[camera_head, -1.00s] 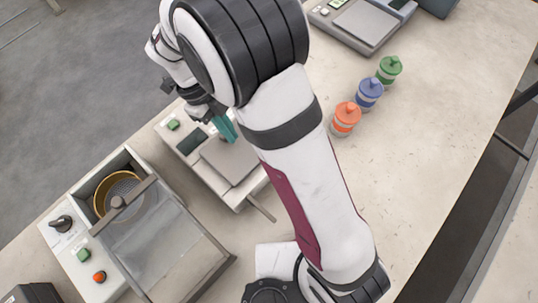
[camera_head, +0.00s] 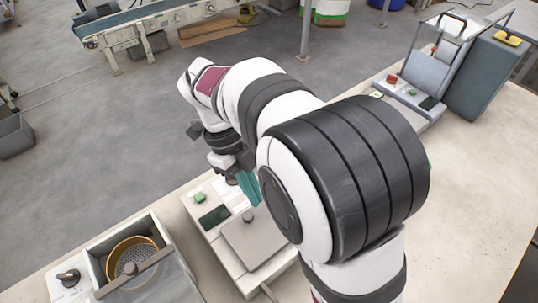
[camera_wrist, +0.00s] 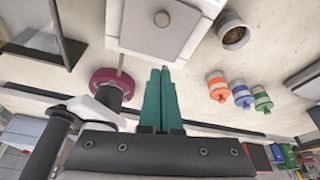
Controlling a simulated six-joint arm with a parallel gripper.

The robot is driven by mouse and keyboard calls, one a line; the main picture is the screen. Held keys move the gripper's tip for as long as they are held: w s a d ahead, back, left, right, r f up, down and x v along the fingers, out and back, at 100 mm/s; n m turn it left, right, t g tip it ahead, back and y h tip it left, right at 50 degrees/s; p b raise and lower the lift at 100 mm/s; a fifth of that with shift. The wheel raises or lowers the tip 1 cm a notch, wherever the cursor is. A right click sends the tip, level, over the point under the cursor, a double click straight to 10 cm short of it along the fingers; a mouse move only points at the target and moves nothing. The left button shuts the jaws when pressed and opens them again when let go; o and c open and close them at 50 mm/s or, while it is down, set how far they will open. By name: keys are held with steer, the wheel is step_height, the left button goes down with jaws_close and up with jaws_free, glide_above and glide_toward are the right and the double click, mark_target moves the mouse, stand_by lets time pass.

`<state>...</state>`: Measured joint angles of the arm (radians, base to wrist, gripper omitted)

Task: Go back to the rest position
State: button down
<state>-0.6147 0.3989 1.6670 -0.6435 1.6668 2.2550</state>
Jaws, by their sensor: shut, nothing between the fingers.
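My gripper (camera_head: 248,190) has teal fingers, which point down over the back part of a white weighing device. In the wrist view the two teal fingers (camera_wrist: 160,72) lie side by side, shut, with nothing between them. The weighing device (camera_head: 228,264) has a green button, a dark display and a grey plate (camera_head: 268,243) with a small knob. It also shows in the wrist view (camera_wrist: 125,42), beyond the fingertips.
A sieve box with a gold-rimmed sieve (camera_head: 117,252) stands at front left. A grey machine (camera_head: 432,70) is at back right. A conveyor (camera_head: 150,28) stands beyond the open floor.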

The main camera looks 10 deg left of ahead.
steer(key=s+d+r+n+y, duration=0.3)
steer(key=s+d+r+n, duration=0.1)
steer(key=s+d+n, duration=0.55)
steer(key=s+d+f+n+t+y, duration=0.1)
steer(key=s+d+f+n+y, duration=0.1)
steer(key=s+d+n, duration=0.2)
steer(key=s+n, duration=0.3)
steer(key=n, duration=0.2)
steer(key=shift+f+t, duration=0.4)
